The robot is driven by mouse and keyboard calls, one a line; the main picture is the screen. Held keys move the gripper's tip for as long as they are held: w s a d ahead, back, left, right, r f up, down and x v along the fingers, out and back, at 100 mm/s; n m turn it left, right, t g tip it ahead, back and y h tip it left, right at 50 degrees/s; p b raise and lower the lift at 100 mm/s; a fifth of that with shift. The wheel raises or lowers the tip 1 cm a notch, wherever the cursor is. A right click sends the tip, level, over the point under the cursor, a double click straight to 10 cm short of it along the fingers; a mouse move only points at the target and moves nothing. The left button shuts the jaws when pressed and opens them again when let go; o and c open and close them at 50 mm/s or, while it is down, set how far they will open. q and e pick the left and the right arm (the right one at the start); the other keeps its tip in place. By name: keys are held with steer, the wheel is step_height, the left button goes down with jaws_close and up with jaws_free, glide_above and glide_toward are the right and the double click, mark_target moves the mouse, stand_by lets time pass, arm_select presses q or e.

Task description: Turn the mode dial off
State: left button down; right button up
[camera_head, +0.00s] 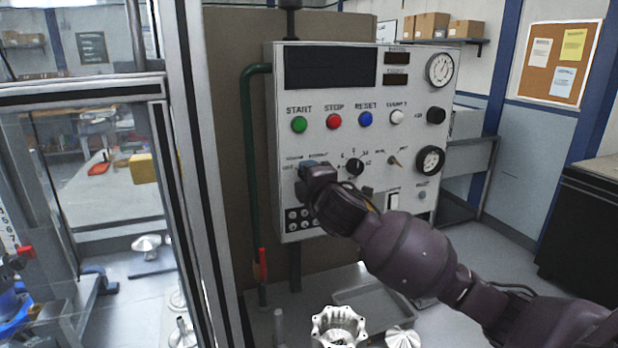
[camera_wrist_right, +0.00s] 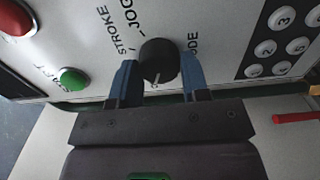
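The mode dial (camera_wrist_right: 158,58) is a round black knob on the light grey control panel, among labels including STROKE and JOG. A pale mark on it points toward my gripper in the wrist view. My right gripper (camera_wrist_right: 160,78) has its blue fingers on either side of the dial, their inner edges at or very near its sides. I cannot tell whether they press on it. In the head view my right gripper (camera_head: 308,168) is at the panel's left middle and hides the dial. My left gripper is not in view.
The panel (camera_head: 330,105) carries a green start button (camera_head: 299,124), a red stop button (camera_head: 334,121), a blue reset button (camera_head: 365,119) and another black knob (camera_head: 355,167). A keypad (camera_wrist_right: 285,30) is beside the dial. A green pipe (camera_head: 249,170) runs along the panel's left.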

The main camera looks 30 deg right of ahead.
steer(key=o, duration=0.4)
steer(key=shift+c, duration=0.2)
arm_select(q)
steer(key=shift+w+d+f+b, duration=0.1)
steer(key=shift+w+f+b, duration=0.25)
steer(key=shift+b, duration=0.5)
arm_select(e)
steer(key=v, duration=1.1)
steer(key=shift+w+d, duration=0.1)
steer(key=shift+f, duration=0.1)
